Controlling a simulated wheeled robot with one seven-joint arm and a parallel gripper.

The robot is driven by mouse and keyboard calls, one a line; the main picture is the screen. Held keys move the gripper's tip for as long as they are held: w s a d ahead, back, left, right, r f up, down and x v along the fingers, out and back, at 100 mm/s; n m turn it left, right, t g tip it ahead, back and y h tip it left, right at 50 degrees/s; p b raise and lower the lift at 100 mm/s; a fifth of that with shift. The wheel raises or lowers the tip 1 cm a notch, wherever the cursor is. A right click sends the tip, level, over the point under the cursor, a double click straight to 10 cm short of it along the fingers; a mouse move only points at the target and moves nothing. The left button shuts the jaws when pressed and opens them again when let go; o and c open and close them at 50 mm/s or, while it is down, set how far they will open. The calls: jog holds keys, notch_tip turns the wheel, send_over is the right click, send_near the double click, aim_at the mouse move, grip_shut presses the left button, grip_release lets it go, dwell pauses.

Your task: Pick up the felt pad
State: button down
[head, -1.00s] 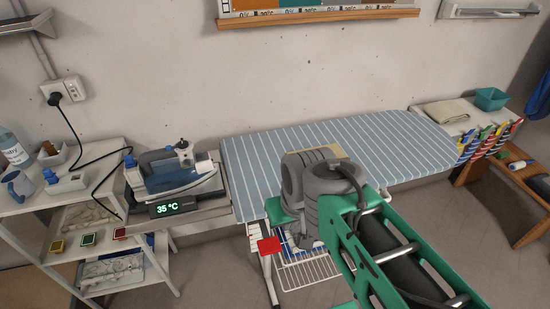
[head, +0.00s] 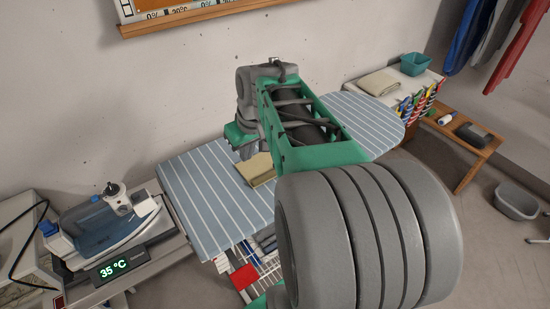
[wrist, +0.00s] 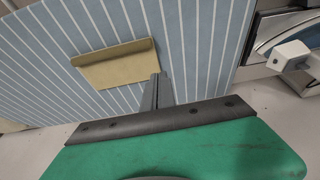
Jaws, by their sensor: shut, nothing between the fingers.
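A tan, rectangular piece (head: 257,169) that looks like the felt pad lies on the striped ironing board (head: 195,190). In the wrist view the pad (wrist: 115,66) lies on the blue-and-white striped cover, with a fold or raised strip along one long edge. My gripper (wrist: 155,76) is shut and empty. In the wrist view its fingertips appear by the pad's lower right corner; I cannot tell whether they touch it. In the head view my arm hangs over the board and partly hides the pad, and the fingertips are hard to make out there.
An iron (head: 110,222) rests at the board's left end, behind a 35 °C display (head: 113,268). A folded beige cloth (head: 379,83) and a teal bin (head: 415,64) sit on a shelf to the right. The board's left part is clear.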

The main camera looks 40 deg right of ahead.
send_near(268, 158)
jog(key=p+x, duration=0.1)
jog(key=x, duration=0.5)
jog(key=shift+s, duration=0.1)
jog(key=s+p, duration=0.1)
jog(key=s, duration=0.2)
jog(key=shift+s, duration=0.25)
jog(key=shift+s+f, duration=0.15)
